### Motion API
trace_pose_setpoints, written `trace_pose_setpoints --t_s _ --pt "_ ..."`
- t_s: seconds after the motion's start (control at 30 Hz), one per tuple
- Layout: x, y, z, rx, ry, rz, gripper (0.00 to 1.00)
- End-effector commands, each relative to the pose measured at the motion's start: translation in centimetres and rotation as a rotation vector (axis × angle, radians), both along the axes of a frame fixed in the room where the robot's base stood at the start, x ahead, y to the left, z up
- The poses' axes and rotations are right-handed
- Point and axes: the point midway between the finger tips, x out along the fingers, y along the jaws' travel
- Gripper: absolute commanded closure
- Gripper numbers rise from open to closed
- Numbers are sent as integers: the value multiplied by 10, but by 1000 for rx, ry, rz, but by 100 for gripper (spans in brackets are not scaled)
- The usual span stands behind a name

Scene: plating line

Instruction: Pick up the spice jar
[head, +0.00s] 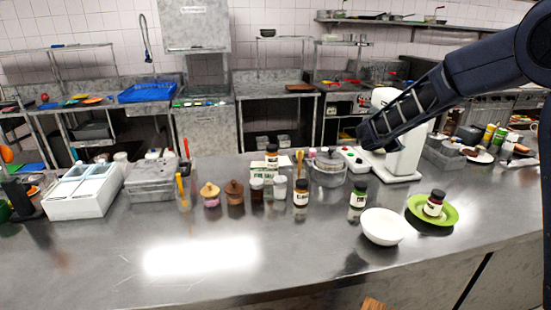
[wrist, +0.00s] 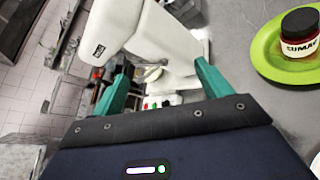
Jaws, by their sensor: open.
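One jar (head: 434,203) stands on a green plate (head: 453,216) at the right; in the wrist view this jar (wrist: 300,33) has a label reading "SUMAC", at the upper right. Another jar (head: 358,195) stands left of it behind a white bowl (head: 382,228).
A white stand mixer (head: 397,150) stands behind the jars, and it fills the space beyond my fingers in the wrist view. A lidded glass pot (head: 328,170) and small wooden-lidded pots (head: 211,194) stand along the counter (head: 120,245). The front left of the counter is clear.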

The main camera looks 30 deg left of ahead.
Motion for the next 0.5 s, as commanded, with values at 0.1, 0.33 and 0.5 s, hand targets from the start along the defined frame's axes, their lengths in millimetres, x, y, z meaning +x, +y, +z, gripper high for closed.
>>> trace_pose_setpoints --t_s 0.1,0.33,0.5 --pt "-16 74 -20 -114 -56 152 23" --pt "-69 207 -60 -320 -186 438 23" --pt "-131 299 -97 -463 -298 651 23"
